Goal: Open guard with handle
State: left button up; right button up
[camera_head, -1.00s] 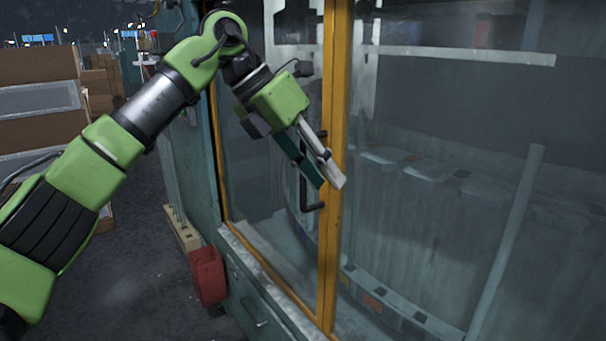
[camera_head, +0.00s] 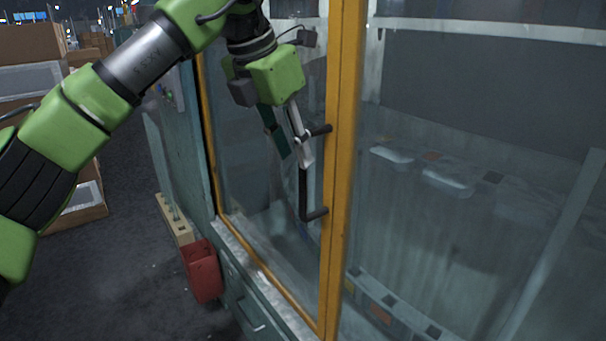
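The guard is a glass panel (camera_head: 250,165) in a yellow frame (camera_head: 340,180) on the front of a green-grey machine. Its black bar handle (camera_head: 304,195) stands out from the left side of the yellow upright, with an upper and a lower mount. My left gripper (camera_head: 296,159) points down at the handle's upper part. Its dark finger and pale finger are apart, and the pale finger overlaps the upper stretch of the bar. I cannot tell whether it touches the bar. The bar's lower part shows free. The guard looks shut. My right gripper is not in view.
A red bin (camera_head: 202,270) stands on the floor at the machine's left corner, beside a wooden block (camera_head: 175,218). Stacked boxes (camera_head: 30,75) stand at the far left. The dark floor (camera_head: 120,270) between them is clear.

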aim_at(300, 170)
pick_arm(q)
jog(key=p+x, duration=0.1)
jog(key=x, duration=0.6)
jog(key=shift+w, duration=0.2)
jog(key=shift+w+f, duration=0.1)
jog(key=shift+f, duration=0.15)
jog(key=c, duration=0.3)
grip_shut()
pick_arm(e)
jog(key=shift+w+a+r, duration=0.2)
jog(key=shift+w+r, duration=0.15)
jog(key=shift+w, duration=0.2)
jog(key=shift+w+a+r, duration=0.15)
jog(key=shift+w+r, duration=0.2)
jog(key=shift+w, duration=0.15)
